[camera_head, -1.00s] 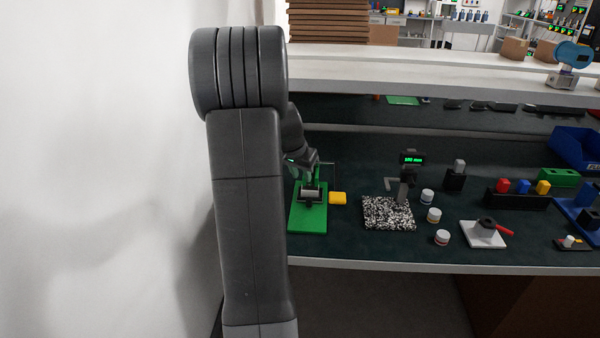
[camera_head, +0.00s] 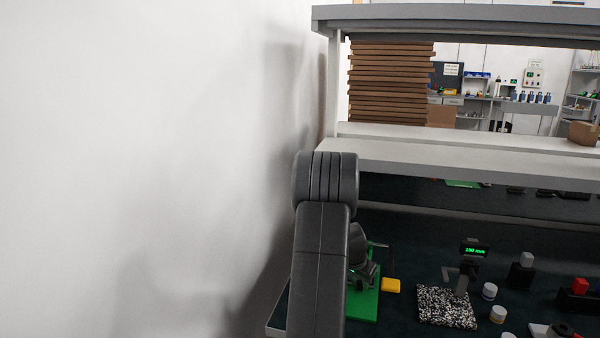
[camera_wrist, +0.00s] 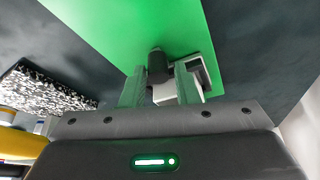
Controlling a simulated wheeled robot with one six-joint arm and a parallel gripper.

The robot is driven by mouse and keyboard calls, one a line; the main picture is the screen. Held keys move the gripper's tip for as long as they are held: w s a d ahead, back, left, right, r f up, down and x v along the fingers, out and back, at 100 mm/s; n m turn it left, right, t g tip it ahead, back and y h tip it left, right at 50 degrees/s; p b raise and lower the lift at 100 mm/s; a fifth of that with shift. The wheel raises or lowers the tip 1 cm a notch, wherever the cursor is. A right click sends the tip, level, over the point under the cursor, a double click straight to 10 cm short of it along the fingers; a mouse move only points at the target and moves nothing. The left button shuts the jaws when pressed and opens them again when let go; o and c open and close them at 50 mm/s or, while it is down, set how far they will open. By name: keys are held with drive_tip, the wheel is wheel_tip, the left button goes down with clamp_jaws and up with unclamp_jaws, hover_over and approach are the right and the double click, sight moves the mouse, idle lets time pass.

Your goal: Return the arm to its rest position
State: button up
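My gripper (camera_wrist: 160,84) is open in the wrist view, its two fingers apart. A dark cylinder (camera_wrist: 158,66) shows between the fingertips with a gap on each side, and a white and grey block (camera_wrist: 197,74) lies behind the fingers. Both are over a green plate (camera_wrist: 135,25). In the head view my arm stands at the left of the bench, and its end (camera_head: 366,272) is low over the green plate (camera_head: 364,307). My forearm hides part of the plate, and the fingertips are not clear there.
A white wall (camera_head: 150,150) is close on the left. A grey shelf (camera_head: 450,158) runs across above the bench.

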drive_tip(key=shift+s+a, duration=0.1)
drive_tip(key=shift+s, duration=0.3)
drive_tip(key=shift+f, duration=0.1)
drive_tip(key=shift+w, duration=0.15)
